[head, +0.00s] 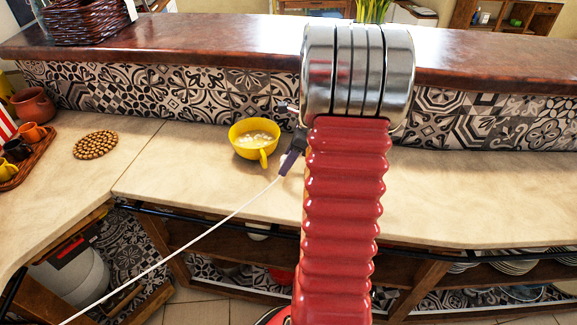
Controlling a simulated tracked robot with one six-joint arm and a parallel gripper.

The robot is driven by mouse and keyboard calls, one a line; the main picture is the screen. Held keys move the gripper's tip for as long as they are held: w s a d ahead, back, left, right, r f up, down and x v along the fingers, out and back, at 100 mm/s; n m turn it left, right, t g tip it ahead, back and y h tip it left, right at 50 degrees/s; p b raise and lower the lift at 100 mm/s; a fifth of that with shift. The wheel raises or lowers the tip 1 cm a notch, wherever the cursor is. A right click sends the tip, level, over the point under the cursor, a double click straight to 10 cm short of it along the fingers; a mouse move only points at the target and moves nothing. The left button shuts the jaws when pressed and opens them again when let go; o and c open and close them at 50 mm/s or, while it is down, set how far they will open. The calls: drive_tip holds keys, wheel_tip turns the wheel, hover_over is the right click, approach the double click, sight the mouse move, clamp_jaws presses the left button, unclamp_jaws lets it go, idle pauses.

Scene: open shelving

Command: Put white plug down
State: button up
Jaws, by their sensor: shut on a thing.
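My gripper (298,141) shows only in part, at the left edge of my red arm, which hides most of it. It is shut on the white plug (288,163), whose small end sticks out down and to the left and looks greyish purple in shadow. A thin white cable (180,245) runs from the plug to the bottom left, taut and nearly straight. The plug appears above the pale counter (210,195), just right of a yellow cup; I cannot tell whether it touches the counter.
The yellow cup (247,148) holds whitish contents. A round woven trivet (96,145), a tray with small cups (22,165) and a clay pot (33,105) are at left. A raised brown ledge (200,45) runs behind. The counter right of my arm is clear.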

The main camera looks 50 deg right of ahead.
wheel_tip(320, 180, up, 7)
idle(0.3)
idle(0.5)
